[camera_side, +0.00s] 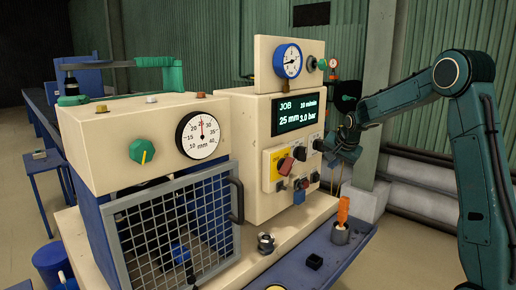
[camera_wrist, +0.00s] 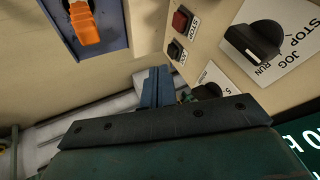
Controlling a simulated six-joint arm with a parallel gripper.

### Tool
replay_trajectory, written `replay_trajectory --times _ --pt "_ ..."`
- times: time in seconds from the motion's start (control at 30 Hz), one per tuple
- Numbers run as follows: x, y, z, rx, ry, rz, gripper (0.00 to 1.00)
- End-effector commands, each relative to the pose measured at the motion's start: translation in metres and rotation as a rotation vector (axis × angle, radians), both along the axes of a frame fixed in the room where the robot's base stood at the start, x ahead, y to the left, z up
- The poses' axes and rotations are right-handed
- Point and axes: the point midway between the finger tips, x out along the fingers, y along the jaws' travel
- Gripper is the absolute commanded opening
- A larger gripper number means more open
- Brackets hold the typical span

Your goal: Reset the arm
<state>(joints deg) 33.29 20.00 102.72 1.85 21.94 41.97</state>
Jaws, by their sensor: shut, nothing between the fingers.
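The arm reaches in from the right. In the wrist view my gripper's blue fingers (camera_wrist: 156,88) are together with nothing between them. They point towards the gap beside the cream panel with a black STOP/JOG/RUN knob (camera_wrist: 252,42). Whether the gripper touches the panel cannot be told.
A red button (camera_wrist: 182,20) and a black button (camera_wrist: 176,51) sit close to the fingers. A mesh guard (camera_side: 175,230) is at left. Pipes (camera_side: 420,180) run behind the arm.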

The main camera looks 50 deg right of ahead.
Motion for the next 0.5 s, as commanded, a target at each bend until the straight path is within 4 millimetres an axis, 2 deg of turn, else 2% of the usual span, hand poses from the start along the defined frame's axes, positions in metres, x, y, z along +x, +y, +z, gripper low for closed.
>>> replay_trajectory --times 0.03,0.2,0.5 --pt "-0.003 0.015 0.010 -0.009 0.006 0.037 0.00" --pt "-0.019 0.065 0.036 -0.039 0.041 0.173 0.00" --pt "-0.064 0.148 0.069 -0.097 0.101 0.419 0.00"
